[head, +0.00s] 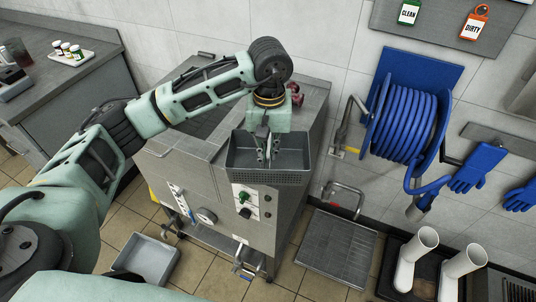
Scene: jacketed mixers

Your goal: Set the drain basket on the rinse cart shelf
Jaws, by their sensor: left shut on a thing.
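The drain basket (268,180) is a grey open box with a perforated front, at the front top edge of a steel machine. My left gripper (268,152) reaches down into it from above. Its fingers are shut on the basket, though the exact spot they grip is partly hidden. I cannot tell whether the basket touches the machine or hangs just clear of it. I cannot make out a rinse cart shelf in this view. My right gripper is not in view.
The steel machine (200,170) has knobs and a gauge on its front. A grey tray (148,258) lies on the floor at lower left. A floor grate (338,248), blue hose reel (405,120) and white boots (416,258) are on the right. A counter (75,85) stands left.

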